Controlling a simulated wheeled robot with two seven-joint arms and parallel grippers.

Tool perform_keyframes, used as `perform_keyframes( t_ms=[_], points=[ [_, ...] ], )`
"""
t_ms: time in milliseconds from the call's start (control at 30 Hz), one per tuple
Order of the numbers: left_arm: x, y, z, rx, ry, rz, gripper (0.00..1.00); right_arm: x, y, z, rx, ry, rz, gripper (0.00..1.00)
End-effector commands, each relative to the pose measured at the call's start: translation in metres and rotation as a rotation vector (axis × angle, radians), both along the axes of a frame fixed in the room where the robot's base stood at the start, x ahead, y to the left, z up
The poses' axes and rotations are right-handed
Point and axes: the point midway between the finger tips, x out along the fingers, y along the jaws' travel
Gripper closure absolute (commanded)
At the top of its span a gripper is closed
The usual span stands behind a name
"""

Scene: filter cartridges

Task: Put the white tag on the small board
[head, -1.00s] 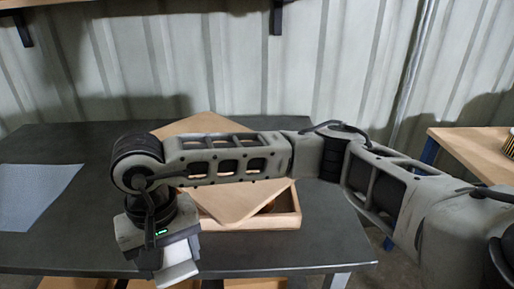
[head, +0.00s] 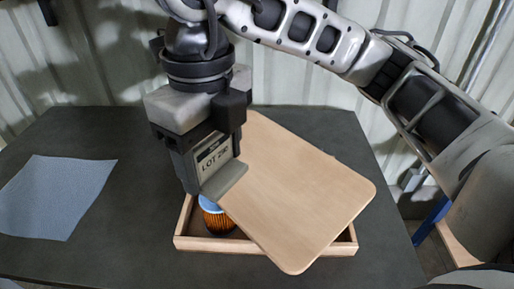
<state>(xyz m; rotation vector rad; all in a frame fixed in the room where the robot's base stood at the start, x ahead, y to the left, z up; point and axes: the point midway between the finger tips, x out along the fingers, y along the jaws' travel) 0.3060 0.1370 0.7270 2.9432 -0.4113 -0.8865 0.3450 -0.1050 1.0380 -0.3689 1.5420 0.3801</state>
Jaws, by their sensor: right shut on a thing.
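The white tag (head: 211,158), printed with "LOT" lettering, is in my right gripper (head: 214,178), which is shut on it. The gripper points down at the left edge of the wooden board (head: 300,185). I cannot tell whether the tag or the fingers touch the board. The board lies tilted across a shallow wooden tray (head: 205,244) and covers most of it. The gripper and arm hide the board's upper left part. My left gripper is not in view.
A filter cartridge (head: 216,216) with orange pleats and a blue top stands in the tray, beside the board's left edge. A blue-grey cloth (head: 58,195) lies on the dark table (head: 120,250) at the left. The table between cloth and tray is clear.

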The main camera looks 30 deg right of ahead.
Motion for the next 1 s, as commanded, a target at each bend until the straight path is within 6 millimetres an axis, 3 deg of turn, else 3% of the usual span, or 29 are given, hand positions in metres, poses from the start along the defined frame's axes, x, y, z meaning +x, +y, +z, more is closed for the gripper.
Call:
perform_keyframes(
  t_ms=[167, 333, 633, 700, 1000],
  points=[
    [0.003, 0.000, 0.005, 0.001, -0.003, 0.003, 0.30, -0.005, -0.004, 0.016, -0.005, -0.004, -0.207, 0.60],
    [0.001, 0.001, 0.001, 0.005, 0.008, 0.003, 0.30, -0.004, -0.023, 0.010, -0.006, -0.002, -0.262, 0.60],
    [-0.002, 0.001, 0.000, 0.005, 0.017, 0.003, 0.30, 0.005, -0.097, -0.023, -0.010, -0.002, -0.265, 0.60],
    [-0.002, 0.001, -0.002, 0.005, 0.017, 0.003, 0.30, 0.007, -0.108, -0.039, -0.010, 0.001, -0.262, 0.60],
    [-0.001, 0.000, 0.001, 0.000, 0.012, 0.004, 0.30, 0.011, -0.135, -0.072, -0.007, -0.003, -0.254, 0.60]
  ],
)
